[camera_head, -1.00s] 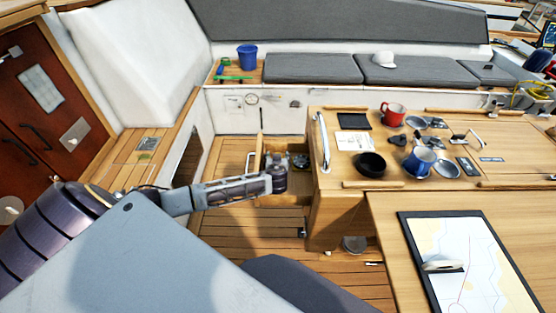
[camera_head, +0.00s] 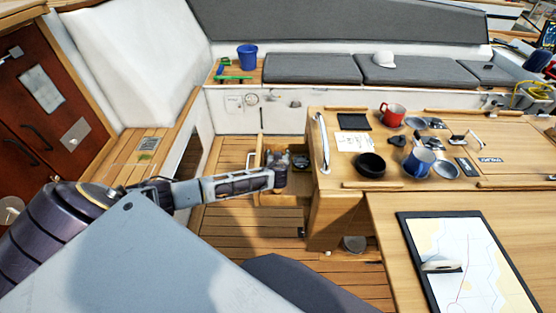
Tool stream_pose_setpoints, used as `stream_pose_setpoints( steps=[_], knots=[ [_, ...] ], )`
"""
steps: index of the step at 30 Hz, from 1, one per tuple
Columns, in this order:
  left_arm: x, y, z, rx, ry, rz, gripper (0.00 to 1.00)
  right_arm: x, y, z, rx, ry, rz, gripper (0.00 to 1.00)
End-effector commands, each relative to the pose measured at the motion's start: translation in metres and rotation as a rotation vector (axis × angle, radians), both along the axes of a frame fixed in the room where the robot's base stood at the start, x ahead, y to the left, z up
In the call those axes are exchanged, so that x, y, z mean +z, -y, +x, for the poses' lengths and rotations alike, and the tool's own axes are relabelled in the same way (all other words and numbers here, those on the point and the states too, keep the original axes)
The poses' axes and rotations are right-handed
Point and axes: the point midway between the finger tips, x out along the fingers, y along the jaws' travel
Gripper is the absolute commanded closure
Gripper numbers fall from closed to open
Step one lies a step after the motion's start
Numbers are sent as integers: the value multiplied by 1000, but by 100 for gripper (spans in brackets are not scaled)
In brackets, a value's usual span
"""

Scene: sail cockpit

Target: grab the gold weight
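No gold weight can be made out in the head view. An open wooden drawer (camera_head: 290,200) sticks out from the left end of the table, with small dark items (camera_head: 301,161) inside that are too small to name. My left gripper (camera_head: 281,165) is at this drawer, over or inside its opening. It hides part of the drawer's inside. Its fingers are small and dark, and I cannot tell whether they are open or shut, or hold anything. My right gripper is not in view.
The table (camera_head: 330,212) carries a red mug (camera_head: 392,115), a blue mug (camera_head: 419,161), a black bowl (camera_head: 370,165) and several small items. A metal rail (camera_head: 322,143) stands by the drawer. A chart board (camera_head: 470,262) lies nearer. The wooden floor (camera_head: 235,226) left of the table is mostly clear.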

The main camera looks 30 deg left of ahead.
Motion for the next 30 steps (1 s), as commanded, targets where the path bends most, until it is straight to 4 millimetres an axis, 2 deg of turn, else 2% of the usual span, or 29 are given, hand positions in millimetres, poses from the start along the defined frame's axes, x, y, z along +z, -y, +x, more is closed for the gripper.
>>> stream_pose_setpoints(
  steps=[6, 20, 23, 30],
  knots=[
    [-4, -4, 6, 0, 0, 1, 38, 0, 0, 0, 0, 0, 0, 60],
    [-4, -4, 7, 0, 1, 1, 38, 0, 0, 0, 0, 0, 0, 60],
    [-4, -4, 6, 0, 1, 1, 48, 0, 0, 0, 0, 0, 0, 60],
    [-4, -4, 6, 0, 1, 1, 79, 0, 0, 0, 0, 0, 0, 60]
  ],
)
